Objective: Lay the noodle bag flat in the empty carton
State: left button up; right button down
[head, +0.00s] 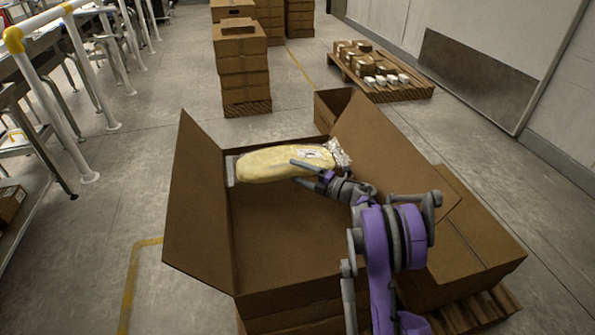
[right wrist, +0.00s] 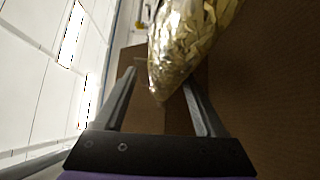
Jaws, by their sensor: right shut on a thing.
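The noodle bag (head: 275,163) is a long pale yellow pack with a white label and a crinkled silvery end. My right gripper (head: 310,170) is shut on it near the label end, and the bag lies level at the far side of the open carton (head: 285,235). I cannot tell whether the bag touches the carton. In the right wrist view, the shiny gold end of the bag (right wrist: 190,45) shows at and beyond the fingers. The carton's visible inside is bare brown board with its flaps spread out. My left gripper is not in view.
A closed carton (head: 470,235) stands on a pallet (head: 480,310) right of the open one. Stacked cartons (head: 242,65) and a low pallet of small boxes (head: 380,72) stand behind. A white railing (head: 75,100) runs at left. Floor between is clear.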

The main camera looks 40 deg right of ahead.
grip_release()
notch_tip(320, 180, up, 10)
jog(key=p, duration=0.2)
jog(key=shift+f+p, duration=0.25)
jog(key=shift+p, duration=0.1)
jog(key=shift+r, duration=0.35)
